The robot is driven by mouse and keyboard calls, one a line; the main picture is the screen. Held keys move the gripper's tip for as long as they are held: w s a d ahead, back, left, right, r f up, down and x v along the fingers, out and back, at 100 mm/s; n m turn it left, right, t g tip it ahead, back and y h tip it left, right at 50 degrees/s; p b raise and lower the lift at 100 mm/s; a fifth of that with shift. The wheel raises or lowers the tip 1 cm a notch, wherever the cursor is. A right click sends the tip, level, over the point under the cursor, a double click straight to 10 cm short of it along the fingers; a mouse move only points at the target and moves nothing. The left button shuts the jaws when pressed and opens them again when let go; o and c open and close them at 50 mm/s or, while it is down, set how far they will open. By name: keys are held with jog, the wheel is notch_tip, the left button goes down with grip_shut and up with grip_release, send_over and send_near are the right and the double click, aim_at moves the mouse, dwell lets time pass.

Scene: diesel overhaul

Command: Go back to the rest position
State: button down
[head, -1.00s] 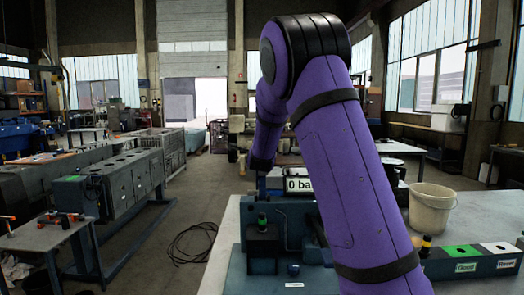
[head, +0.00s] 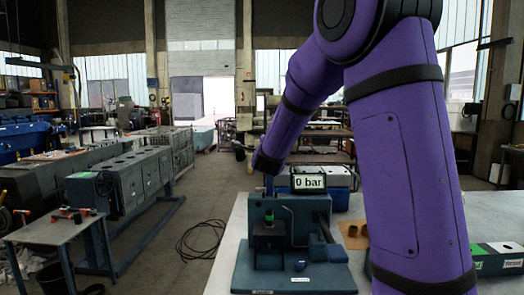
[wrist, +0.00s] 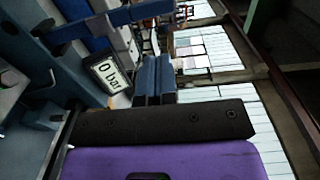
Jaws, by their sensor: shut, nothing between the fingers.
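My purple arm fills the right half of the head view, its elbow near the top edge and its forearm reaching down-left behind the test stand. My gripper (wrist: 156,78) shows in the wrist view as two blue-grey fingers lying side by side, shut and empty. In the head view the fingers cannot be made out. The blue test stand (head: 262,275) with a "0 bar" display (head: 309,182) stands on the bench. The display (wrist: 109,74) also shows in the wrist view, left of my fingers and apart from them.
The pale bench top (head: 225,280) carries the stand. A dark tray with a green label (head: 490,262) lies at the right, partly behind my arm. A small side table (head: 45,232) and long engine block (head: 125,185) stand at the left. The floor between has a coiled cable (head: 200,240).

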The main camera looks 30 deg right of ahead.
jog(key=shift+s+a, duration=0.15)
jog(key=s+a+n+g+y, duration=0.3)
jog(key=s+a+n+y, duration=0.7)
jog(key=s+a+n, duration=0.5)
jog(key=s+a+f+n+g, duration=0.1)
jog(key=s+n, duration=0.4)
jog(key=s, duration=0.7)
jog(key=s+a+f+n+g, duration=0.1)
jog(key=s+f+n+g, duration=0.2)
jog(key=s, duration=0.8)
jog(key=n+g, duration=0.1)
jog(key=g, duration=0.1)
jog(key=shift+s+a+f+n+g, duration=0.15)
jog(key=shift+s+n+g, duration=0.15)
jog(key=shift+s+n, duration=0.1)
jog(key=shift+a, duration=0.1)
